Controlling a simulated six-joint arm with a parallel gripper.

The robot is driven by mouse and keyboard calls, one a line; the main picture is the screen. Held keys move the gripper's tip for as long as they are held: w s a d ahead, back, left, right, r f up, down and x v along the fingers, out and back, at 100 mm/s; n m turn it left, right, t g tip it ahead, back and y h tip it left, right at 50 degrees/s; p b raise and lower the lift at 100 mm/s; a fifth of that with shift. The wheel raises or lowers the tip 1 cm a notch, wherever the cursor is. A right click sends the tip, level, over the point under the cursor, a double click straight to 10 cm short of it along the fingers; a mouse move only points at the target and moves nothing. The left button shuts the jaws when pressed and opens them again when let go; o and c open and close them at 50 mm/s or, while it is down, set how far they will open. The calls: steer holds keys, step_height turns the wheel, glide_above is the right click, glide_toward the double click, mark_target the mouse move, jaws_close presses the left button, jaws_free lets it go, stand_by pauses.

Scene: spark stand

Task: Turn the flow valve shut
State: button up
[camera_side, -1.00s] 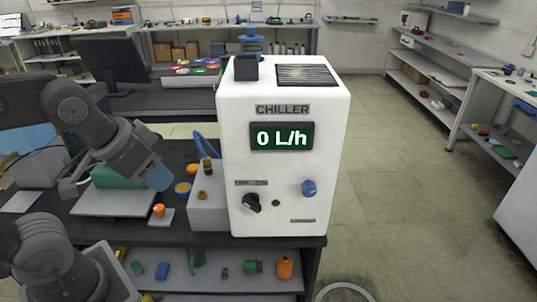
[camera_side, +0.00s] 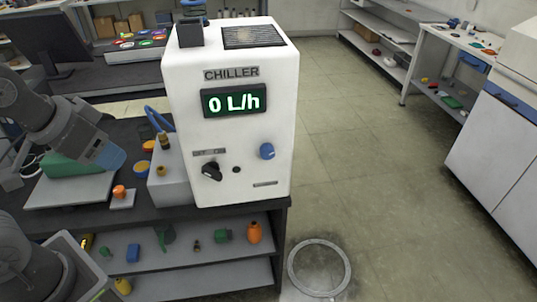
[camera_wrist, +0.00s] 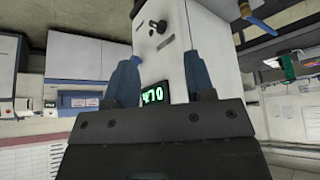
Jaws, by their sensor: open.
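The white chiller (camera_side: 235,130) stands at the bench's right end, its display (camera_side: 235,101) reading 0 L/h. Its front has a round blue knob (camera_side: 267,151) at right and a black pointer knob (camera_side: 211,171) at left under a small label I cannot read clearly. Which of them is the flow valve, I cannot tell. My gripper (camera_wrist: 161,57) is open and empty; its blue fingers lie in front of the chiller in the wrist view, which shows it upside down. In the side view my arm's blue end (camera_side: 108,154) is left of the chiller, apart from both knobs.
An orange knob (camera_side: 119,190) on a small plate and a green block (camera_side: 72,163) sit farther left. The floor right of the chiller is open.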

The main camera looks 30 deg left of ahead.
steer(key=shift+o, duration=0.7)
steer(key=shift+w+m, duration=0.15)
steer(key=shift+m, duration=0.15)
steer(key=shift+o, duration=0.3)
steer(key=shift+w+f+m+g+y, duration=0.2)
steer(key=shift+w+m+g+y, duration=0.15)
steer(key=shift+m+g, duration=0.2)
steer(key=m+t+y, duration=0.8)
steer(key=m+y, duration=0.4)
steer(key=m, duration=1.5)
glide_toward(268, 155)
steer(key=shift+n, duration=0.25)
steer(key=x, duration=1.1)
